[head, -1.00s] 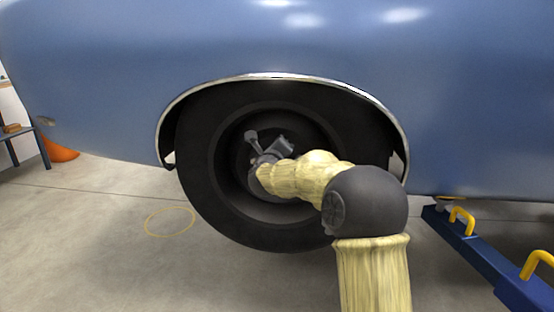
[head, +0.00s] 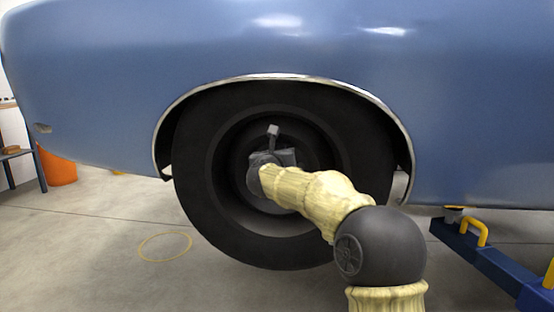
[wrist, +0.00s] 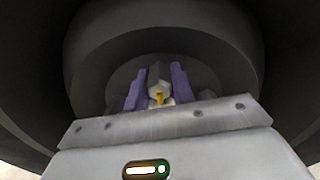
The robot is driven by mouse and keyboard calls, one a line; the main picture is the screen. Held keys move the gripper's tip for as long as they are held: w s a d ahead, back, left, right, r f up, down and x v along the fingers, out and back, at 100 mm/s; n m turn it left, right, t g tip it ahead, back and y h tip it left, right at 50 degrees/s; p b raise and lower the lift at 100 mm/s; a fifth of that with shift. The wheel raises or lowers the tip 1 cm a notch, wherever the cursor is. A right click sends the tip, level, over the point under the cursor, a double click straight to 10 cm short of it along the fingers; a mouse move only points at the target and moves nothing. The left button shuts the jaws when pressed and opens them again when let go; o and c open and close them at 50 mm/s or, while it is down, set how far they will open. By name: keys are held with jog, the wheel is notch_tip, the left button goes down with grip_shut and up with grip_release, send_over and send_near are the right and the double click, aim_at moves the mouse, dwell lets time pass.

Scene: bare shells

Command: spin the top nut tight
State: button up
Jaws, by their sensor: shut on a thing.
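The wheel (head: 200,180) has a black tyre and a dark recessed centre, and it sits in the arch of a blue car. My gripper (head: 268,157) reaches into the wheel's centre. In the wrist view my gripper (wrist: 159,92) has its two purple fingers on either side of the top nut (wrist: 157,80), a pale grey piece with a yellow mark at its near end. The fingers are shut on it. In the head view the nut is hidden behind my gripper and wrist. How far the nut sits from the hub face cannot be told.
The blue car body (head: 300,45) and its bright arch trim overhang the wheel. A blue jack with yellow handles (head: 475,232) lies on the floor at right. A yellow ring (head: 165,247) marks open floor.

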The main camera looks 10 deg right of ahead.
jog(key=shift+f, duration=0.15)
jog(key=o, duration=1)
jog(key=shift+s, duration=0.1)
jog(key=p+v, duration=0.2)
jog(key=v, duration=1.5)
